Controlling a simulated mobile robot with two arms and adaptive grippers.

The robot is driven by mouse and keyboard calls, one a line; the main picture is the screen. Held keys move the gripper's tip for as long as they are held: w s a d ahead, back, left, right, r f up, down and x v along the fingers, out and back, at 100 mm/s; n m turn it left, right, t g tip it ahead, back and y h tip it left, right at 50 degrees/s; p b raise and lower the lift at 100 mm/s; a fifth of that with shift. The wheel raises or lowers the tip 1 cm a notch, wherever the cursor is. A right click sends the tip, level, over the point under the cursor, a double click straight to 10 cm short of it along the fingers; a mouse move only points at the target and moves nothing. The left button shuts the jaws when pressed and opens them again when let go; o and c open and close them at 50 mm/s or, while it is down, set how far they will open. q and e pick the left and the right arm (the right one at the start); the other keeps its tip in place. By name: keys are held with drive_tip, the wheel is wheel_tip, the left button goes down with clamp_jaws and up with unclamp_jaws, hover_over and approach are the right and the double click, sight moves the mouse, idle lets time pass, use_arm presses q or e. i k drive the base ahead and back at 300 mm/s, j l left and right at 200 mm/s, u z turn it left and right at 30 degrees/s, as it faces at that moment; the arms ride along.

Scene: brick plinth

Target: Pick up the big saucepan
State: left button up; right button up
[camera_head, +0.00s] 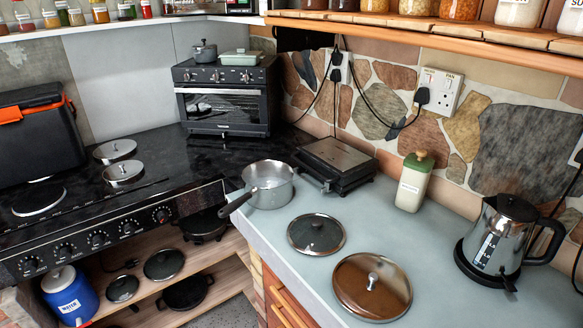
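A big silver saucepan (270,188) stands upright on the grey-blue counter, near its left corner. It looks open and empty, and its dark handle (237,202) points to the lower left, out over the counter's edge. Neither of my grippers shows in the head view.
A black sandwich press (335,165) stands close behind the saucepan. A glass lid (316,234) and a brown lid (372,287) lie in front. The black stove (100,240) is at left.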

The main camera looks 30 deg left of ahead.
sight(268, 185)
drive_tip(key=u, duration=1.1)
